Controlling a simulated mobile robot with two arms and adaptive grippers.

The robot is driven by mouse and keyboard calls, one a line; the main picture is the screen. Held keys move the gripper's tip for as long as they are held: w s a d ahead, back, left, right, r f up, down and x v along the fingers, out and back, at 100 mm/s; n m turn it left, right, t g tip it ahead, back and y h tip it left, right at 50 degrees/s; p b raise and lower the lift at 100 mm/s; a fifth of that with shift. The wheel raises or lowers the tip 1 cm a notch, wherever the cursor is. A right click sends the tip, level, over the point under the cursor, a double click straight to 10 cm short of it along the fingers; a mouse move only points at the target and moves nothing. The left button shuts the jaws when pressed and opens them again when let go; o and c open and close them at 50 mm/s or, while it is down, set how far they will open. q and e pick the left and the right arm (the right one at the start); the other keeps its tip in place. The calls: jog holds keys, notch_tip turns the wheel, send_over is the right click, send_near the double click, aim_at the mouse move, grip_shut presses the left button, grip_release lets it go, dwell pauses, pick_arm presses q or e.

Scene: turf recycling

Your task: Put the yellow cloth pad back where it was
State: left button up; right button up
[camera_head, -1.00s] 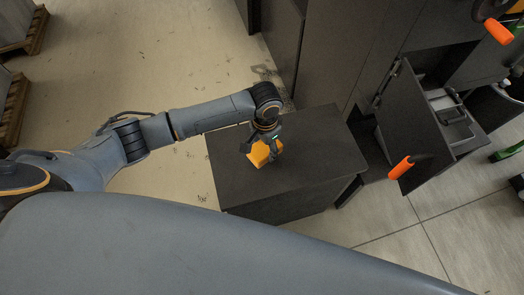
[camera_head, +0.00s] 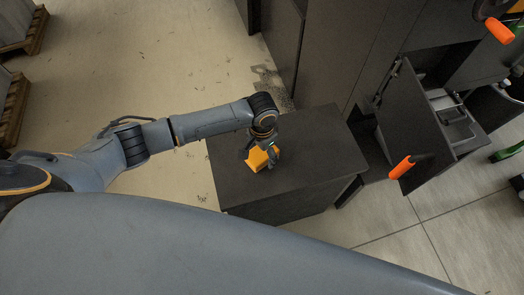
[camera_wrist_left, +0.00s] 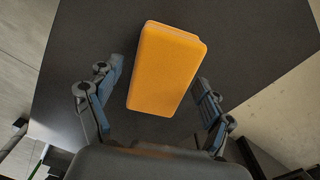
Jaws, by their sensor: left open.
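The yellow cloth pad (camera_head: 259,160) is an orange-yellow block on the dark table top (camera_head: 305,170). It also shows in the left wrist view (camera_wrist_left: 165,70), lying between and ahead of my fingers. My left gripper (camera_head: 262,152) is at the pad on the table, its fingers spread to either side of it. In the left wrist view the left gripper (camera_wrist_left: 155,95) is open, and gaps show between the fingers and the pad. The gripper partly hides the pad in the head view. My right gripper is not in view.
A dark cabinet with an open door (camera_head: 415,125) and an orange handle (camera_head: 401,168) stands to the right of the table. Another orange handle (camera_head: 498,30) is at the top right. The table top right of the pad is clear. Wooden pallets (camera_head: 14,105) lie at the far left.

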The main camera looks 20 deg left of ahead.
pick_arm(q)
notch_tip(320, 180, up, 12)
jog(key=p, duration=0.1)
jog(key=shift+f, duration=0.15)
dwell(0.6)
